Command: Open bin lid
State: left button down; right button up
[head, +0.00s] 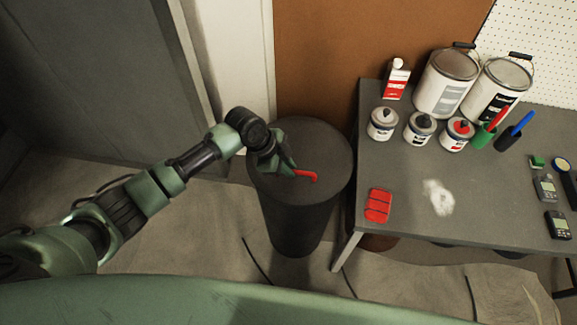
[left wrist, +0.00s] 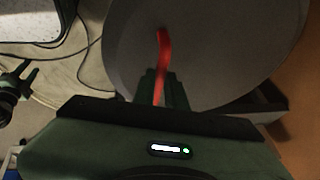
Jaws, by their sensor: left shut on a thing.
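A dark grey round bin (head: 292,222) stands on the floor left of the table. Its flat round lid (head: 318,142) sits on top and looks closed. A red handle (head: 308,175) is on the lid; it also shows in the left wrist view (left wrist: 164,45). My left gripper (head: 289,170) reaches over the lid from the left, shut on the red handle. In the left wrist view the fingers (left wrist: 160,88) are around the handle's near part, and its far end sticks out beyond them. My right gripper is not in view.
A grey table (head: 405,165) stands close to the bin's right side. It bears a red block (head: 378,205), paint cans (head: 446,82), small pots (head: 383,122) and handheld devices (head: 557,224). A brown panel (head: 320,50) is behind the bin. Space above the lid looks free.

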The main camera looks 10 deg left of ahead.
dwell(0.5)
pick_arm(q)
jog(key=shift+w+r, duration=0.2)
jog(key=shift+r, duration=0.3)
jog(key=w+r+g+p, duration=0.1)
jog(key=w+r+p, duration=0.1)
jog(key=w+r, duration=0.6)
jog(key=shift+w+a+r, duration=0.15)
jog(key=shift+w+r, duration=0.25)
jog(key=shift+r, duration=2.15)
